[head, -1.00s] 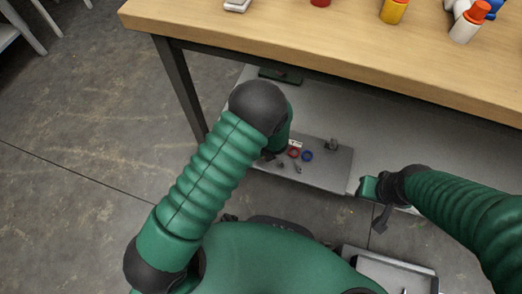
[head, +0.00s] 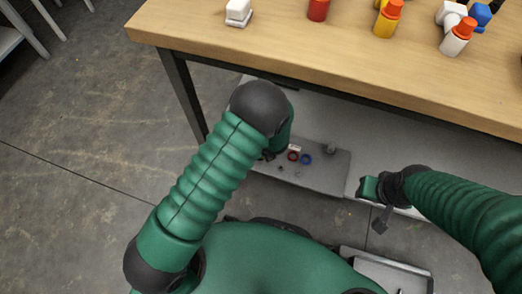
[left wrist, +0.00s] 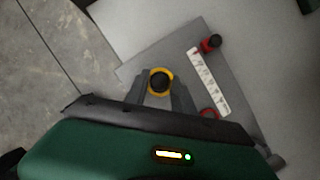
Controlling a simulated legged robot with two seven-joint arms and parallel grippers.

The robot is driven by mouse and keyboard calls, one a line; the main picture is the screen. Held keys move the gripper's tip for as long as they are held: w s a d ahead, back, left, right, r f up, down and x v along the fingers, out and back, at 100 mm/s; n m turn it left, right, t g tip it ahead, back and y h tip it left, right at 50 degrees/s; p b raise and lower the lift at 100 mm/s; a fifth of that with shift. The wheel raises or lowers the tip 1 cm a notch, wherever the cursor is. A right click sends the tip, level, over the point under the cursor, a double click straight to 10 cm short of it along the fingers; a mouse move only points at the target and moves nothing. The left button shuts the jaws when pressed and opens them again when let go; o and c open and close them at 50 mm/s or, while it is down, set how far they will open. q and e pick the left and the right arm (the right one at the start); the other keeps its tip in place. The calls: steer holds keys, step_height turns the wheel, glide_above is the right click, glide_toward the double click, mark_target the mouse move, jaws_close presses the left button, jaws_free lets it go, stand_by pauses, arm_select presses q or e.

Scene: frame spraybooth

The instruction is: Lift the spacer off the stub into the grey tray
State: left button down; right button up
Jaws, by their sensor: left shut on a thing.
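In the left wrist view a yellow ring (left wrist: 160,80), which looks like the spacer, surrounds a dark round stub (left wrist: 161,83). My left gripper (left wrist: 162,91) has its fingers on either side of the ring and is shut on it. I cannot tell whether the ring is raised on the stub. In the head view my left arm mostly hides this gripper, and the yellow ring is not visible. My right gripper (head: 380,220) hangs empty-looking right of the board; its jaws are too small to read. A grey tray (head: 376,268) shows at the bottom right.
The grey board (head: 325,178) lies on the low shelf under the wooden table (head: 330,60). Bottles stand on the table, whose front edge overhangs the shelf.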

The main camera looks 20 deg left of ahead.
arm_select(q)
steer(key=shift+r+p, duration=1.35)
steer(key=shift+r, duration=0.3)
steer(key=shift+f, duration=0.1)
